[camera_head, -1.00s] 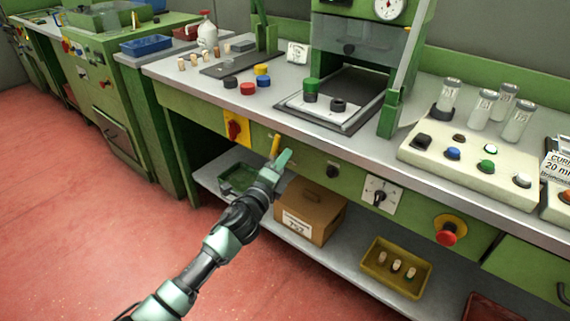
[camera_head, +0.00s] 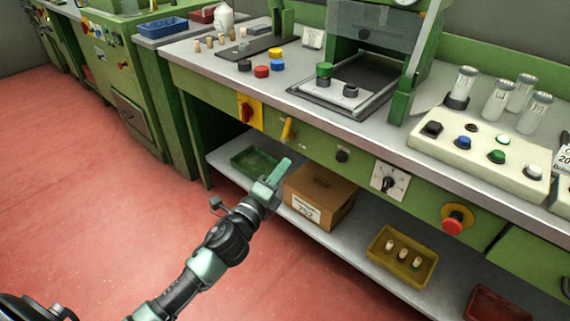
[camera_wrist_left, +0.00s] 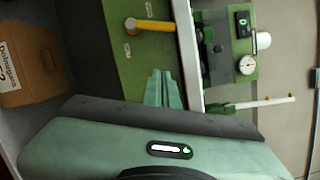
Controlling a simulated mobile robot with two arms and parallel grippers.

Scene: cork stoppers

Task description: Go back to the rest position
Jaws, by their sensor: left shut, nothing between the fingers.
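My left gripper (camera_head: 284,170) is shut and empty in the head view, in front of the green bench front. It is below and a little left of a yellow lever handle (camera_head: 287,130), apart from it. In the left wrist view its closed green fingers (camera_wrist_left: 160,88) point at the green panel, and the yellow handle (camera_wrist_left: 150,25) shows above them. My right gripper is not in view.
The lower shelf holds a green tray (camera_head: 238,166), a cardboard box (camera_head: 335,193) and a yellow tray (camera_head: 378,262) with several corks. A red knob (camera_head: 453,224) sticks out of the bench front. Red floor (camera_head: 80,200) is free at left.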

